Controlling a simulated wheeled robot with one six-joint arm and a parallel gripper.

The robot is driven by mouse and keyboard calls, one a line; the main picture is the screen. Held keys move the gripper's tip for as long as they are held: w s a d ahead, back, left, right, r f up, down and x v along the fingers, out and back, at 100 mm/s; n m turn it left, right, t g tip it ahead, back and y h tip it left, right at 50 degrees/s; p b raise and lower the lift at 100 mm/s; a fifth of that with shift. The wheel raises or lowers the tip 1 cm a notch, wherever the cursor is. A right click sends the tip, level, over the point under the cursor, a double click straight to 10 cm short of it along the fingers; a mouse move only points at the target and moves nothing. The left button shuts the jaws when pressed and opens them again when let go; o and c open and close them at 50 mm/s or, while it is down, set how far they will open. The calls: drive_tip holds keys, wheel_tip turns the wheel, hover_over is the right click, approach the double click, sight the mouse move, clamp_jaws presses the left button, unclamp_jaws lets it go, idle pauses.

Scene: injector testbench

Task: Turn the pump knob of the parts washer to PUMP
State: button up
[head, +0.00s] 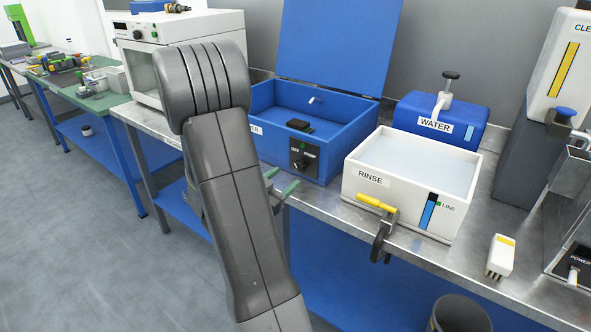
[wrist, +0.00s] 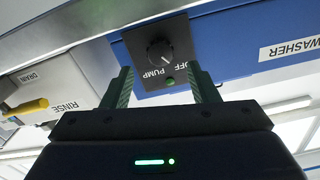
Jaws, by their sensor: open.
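The parts washer (head: 262,128) is a blue box with its lid (head: 338,45) raised. Its black switch panel (head: 304,152) is on the front. In the head view my gripper (head: 280,182) is in front of the washer, apart from the knob.
The white RINSE tank (head: 400,200) with a yellow-handled drain valve (head: 376,203) stands right of the washer. A blue WATER container (head: 440,118) is behind it. A white oven-like unit (head: 150,55) is at left. The bench edge runs below the washer.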

sight(297, 169)
drive_tip(key=x, duration=0.6)
drive_tip(key=shift+d, duration=0.1)
drive_tip(key=c, duration=1)
